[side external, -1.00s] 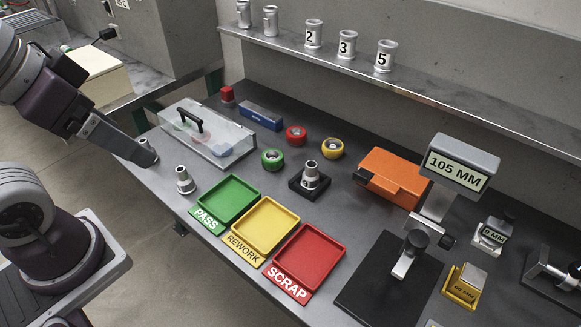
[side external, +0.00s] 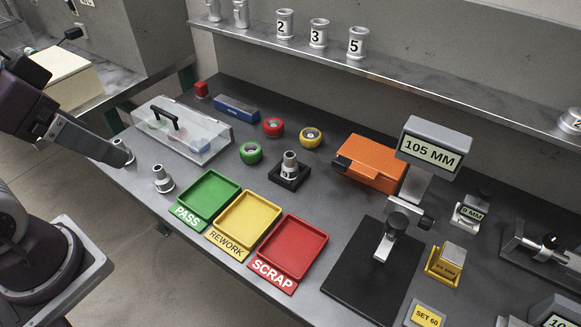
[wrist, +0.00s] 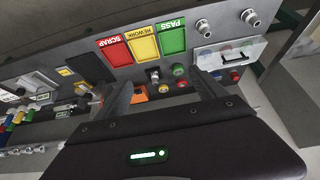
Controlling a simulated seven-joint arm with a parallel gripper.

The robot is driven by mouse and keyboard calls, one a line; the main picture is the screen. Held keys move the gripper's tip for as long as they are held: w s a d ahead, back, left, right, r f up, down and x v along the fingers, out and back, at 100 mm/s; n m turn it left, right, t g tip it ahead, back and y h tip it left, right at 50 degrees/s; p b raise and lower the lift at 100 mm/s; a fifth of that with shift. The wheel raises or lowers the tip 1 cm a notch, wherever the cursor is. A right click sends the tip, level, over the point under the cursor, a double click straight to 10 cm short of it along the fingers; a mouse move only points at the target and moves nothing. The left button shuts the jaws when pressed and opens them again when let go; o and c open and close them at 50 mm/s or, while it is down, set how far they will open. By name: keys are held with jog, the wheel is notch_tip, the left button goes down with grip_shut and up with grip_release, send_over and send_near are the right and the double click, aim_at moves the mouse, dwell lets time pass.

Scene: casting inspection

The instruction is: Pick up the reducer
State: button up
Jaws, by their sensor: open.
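One (side external: 163,179) is left of the green PASS tray and also shows in the wrist view (wrist: 204,27). Another (side external: 122,150) is farther left, partly hidden by my gripper in the side view, and shows clear in the wrist view (wrist: 250,17). The third (side external: 290,163) stands on a black square base behind the yellow tray, and shows between my fingers in the wrist view (wrist: 153,75). My gripper (side external: 118,160) is at the bench's left end in the side view. In the wrist view its fingers (wrist: 162,82) are apart, with nothing held.
Green PASS (side external: 208,198), yellow REWORK (side external: 248,219) and red SCRAP (side external: 290,244) trays line the front edge. A clear lidded case (side external: 196,140), several tape-like rolls, an orange case (side external: 370,163) and a 105 MM gauge (side external: 433,150) stand around. A shelf runs behind.

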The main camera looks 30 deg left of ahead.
jog(key=c, duration=0.6)
